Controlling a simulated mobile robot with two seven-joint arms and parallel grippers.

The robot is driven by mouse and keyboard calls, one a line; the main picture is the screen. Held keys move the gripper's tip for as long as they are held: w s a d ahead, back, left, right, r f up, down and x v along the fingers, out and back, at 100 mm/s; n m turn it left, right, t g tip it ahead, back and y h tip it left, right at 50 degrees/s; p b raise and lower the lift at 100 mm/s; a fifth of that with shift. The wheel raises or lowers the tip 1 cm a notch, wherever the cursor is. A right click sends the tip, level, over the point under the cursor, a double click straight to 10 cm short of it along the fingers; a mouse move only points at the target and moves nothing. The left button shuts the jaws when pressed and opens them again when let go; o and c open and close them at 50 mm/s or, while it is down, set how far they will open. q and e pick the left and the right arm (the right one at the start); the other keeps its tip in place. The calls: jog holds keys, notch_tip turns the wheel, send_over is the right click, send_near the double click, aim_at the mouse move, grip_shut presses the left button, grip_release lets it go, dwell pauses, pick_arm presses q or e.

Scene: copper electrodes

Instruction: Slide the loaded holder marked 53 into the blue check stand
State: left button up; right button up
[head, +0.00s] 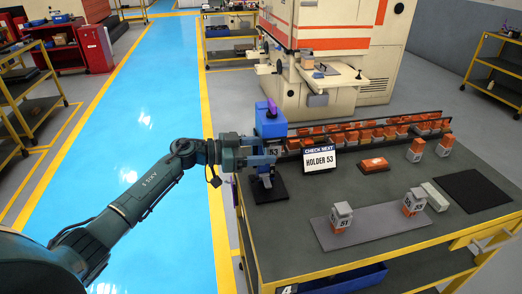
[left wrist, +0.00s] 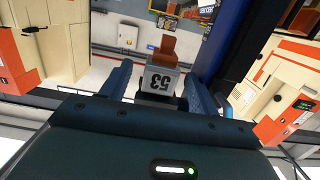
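The blue check stand (head: 270,122) stands on a black base at the table's far left corner. My left gripper (head: 264,160) is at the stand, just below its blue head. In the left wrist view, the grey holder marked 53 (left wrist: 160,82) sits between the two blue fingers, its number upside down and an orange copper piece (left wrist: 168,47) beyond it. The fingers close on its dark lower part, where contact is partly hidden. The stand's blue column (left wrist: 225,48) is just right of the holder. I cannot tell whether the holder touches the stand. My right gripper is not in view.
A sign (head: 319,159) reading "CHECK NEXT HOLDER 53" stands right of the stand. Behind it runs a rack (head: 440,116) of orange electrodes. A grey mat (head: 373,228) carries holders, including 51 (head: 341,217). A black mat (head: 472,192) lies at the right.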

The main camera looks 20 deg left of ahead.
pick_arm(q)
jog(key=shift+f, duration=0.2)
jog(key=b+v, duration=0.2)
jog(key=v, duration=1.1)
jog(key=shift+r, duration=0.2)
jog(key=w+d+f+n+t+y, duration=0.1)
jog(key=d+f+n+t+y, duration=0.1)
jog(key=d+n+t+y, duration=0.4)
jog(key=s+f+n+y, duration=0.5)
jog(key=s+f+y, duration=0.1)
jog(key=f+y, duration=0.2)
jog(key=s+d+f+m+g, duration=0.1)
jog(key=s+d+f+g, duration=0.2)
jog(key=s, duration=0.5)
jog(key=s+d+f+g, duration=0.1)
jog(key=s+f+g, duration=0.2)
jog(key=s+g, duration=0.35)
jog(key=s+d+f+m+g, duration=0.1)
jog(key=s+d+f+g, duration=0.15)
jog(key=s, duration=0.65)
jog(key=w+d+f+t+h, duration=0.3)
jog(key=w+d+f+t, duration=0.3)
jog(key=t, duration=0.1)
jog(key=shift+f+m, duration=0.4)
